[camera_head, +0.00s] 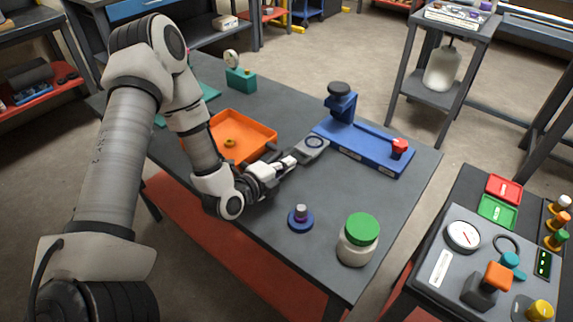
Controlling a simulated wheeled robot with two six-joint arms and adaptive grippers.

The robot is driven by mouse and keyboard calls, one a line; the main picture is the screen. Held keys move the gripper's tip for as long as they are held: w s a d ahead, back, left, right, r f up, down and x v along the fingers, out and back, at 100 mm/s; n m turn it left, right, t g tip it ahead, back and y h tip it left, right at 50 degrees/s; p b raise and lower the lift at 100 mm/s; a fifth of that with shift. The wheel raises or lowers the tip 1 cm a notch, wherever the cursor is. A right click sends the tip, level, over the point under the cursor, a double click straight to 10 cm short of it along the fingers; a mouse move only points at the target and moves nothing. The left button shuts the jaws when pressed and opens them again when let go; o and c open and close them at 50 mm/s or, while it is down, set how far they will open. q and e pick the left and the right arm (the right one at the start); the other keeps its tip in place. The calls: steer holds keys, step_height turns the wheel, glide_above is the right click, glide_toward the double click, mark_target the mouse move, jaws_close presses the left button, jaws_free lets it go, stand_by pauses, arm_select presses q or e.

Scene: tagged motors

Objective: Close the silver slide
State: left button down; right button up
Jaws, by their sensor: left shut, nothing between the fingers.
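A silver-grey slide (312,149) with a dark ring on its top shows at the left end of the blue fixture (362,149). It sticks out from the fixture toward the lower left. The fixture carries a dark round knob on a blue post and a red knob at its right end. My left gripper (292,161) is shut and empty. Its fingertips are close to the outer left end of the slide; I cannot tell whether they touch it. My right gripper is not in view.
An orange tray (262,130) with a small ring inside lies behind my left wrist. A blue round base with a silver peg (300,217) and a green-lidded jar (358,239) stand at the front of the grey table. A control panel (463,262) stands at the right.

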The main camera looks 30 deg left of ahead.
mark_target(313, 142)
arm_select(q)
steer(key=x, duration=0.3)
steer(key=r+b+x, duration=0.1)
steer(key=x, duration=0.2)
steer(key=r+x, duration=0.1)
steer(key=x, duration=0.3)
steer(key=shift+w+a, duration=0.1)
steer(key=shift+w, duration=0.2)
steer(key=shift+w+b, duration=0.3)
steer(key=shift+r, duration=0.25)
steer(key=shift+r, duration=0.1)
